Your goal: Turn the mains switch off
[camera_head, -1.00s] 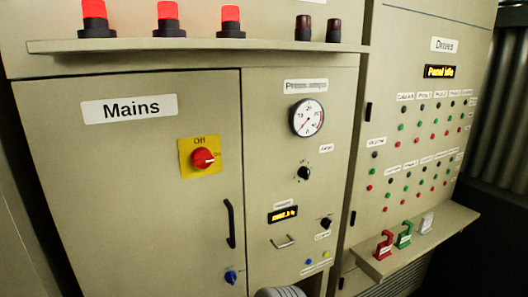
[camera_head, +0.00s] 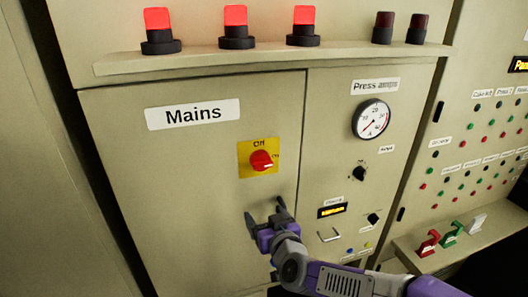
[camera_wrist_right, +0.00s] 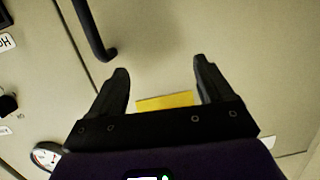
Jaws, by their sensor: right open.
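The mains switch is a red rotary knob (camera_head: 261,160) on a yellow plate (camera_head: 245,170), on the door labelled Mains. Its pointer is turned to the right, towards the On mark; Off is printed above. My right gripper (camera_head: 265,208) is open and empty, below the switch and apart from it. In the right wrist view, both fingers of the right gripper (camera_wrist_right: 160,66) are spread, and part of the yellow plate (camera_wrist_right: 165,101) shows between them; the knob is hidden there. My left gripper is not in view.
A black door handle (camera_wrist_right: 95,30) shows near the right gripper in the wrist view. A shelf (camera_head: 200,60) with three lit red lamps juts out above. The press amps gauge (camera_head: 371,119) and black knobs are to the right. The door left of the switch is clear.

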